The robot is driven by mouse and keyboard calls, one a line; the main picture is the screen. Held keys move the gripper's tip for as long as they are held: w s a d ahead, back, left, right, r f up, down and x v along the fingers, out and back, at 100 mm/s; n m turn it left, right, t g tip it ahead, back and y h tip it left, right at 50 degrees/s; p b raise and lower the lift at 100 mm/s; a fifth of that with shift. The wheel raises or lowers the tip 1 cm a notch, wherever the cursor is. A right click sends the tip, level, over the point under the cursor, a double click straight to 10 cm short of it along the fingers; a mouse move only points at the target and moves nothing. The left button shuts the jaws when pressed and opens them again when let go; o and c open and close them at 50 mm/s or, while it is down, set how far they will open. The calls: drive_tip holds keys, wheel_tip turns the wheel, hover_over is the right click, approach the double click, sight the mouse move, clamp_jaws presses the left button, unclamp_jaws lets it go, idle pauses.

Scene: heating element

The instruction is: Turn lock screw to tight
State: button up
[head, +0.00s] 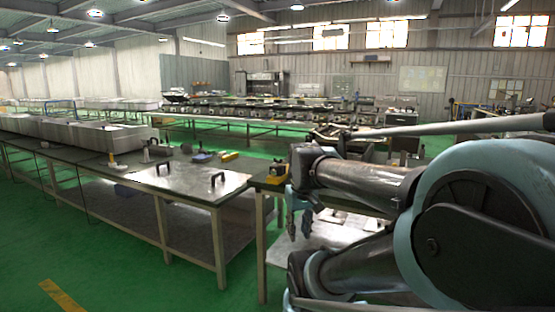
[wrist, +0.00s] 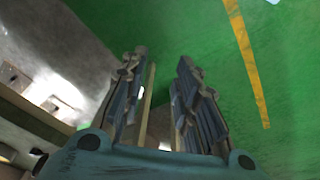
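My gripper (head: 298,212) hangs in front of the right-hand bench in the head view, partly hidden by my arm. In the wrist view its two fingers (wrist: 160,75) stand apart with nothing held between them, so it is open. Behind the fingers are green floor and a pale post, apparently a bench leg. I cannot make out a lock screw in either view. A metal plate (head: 182,184) with black handles lies on the left bench, but no screw can be told on it.
The left bench (head: 215,202) also carries a yellow block (head: 229,156) and a blue item (head: 202,157). A yellow and black item (head: 277,173) sits on the corner of the right bench. Green floor (head: 125,265) is clear in front, with a yellow line (wrist: 247,60).

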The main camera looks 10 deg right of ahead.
drive_tip(key=w+r+n+g, duration=0.1)
drive_tip(key=w+r+n, duration=0.3)
drive_tip(key=w+r, duration=1.45)
wheel_tip(320, 180, up, 11)
drive_tip(key=n+g, duration=0.1)
drive_tip(key=n, duration=0.4)
hover_over(279, 162)
drive_tip(key=f, duration=1.7)
drive_tip(key=shift+w+a+f, duration=0.1)
drive_tip(key=shift+w+f, duration=0.1)
drive_tip(key=shift+w, duration=0.2)
clamp_jaws()
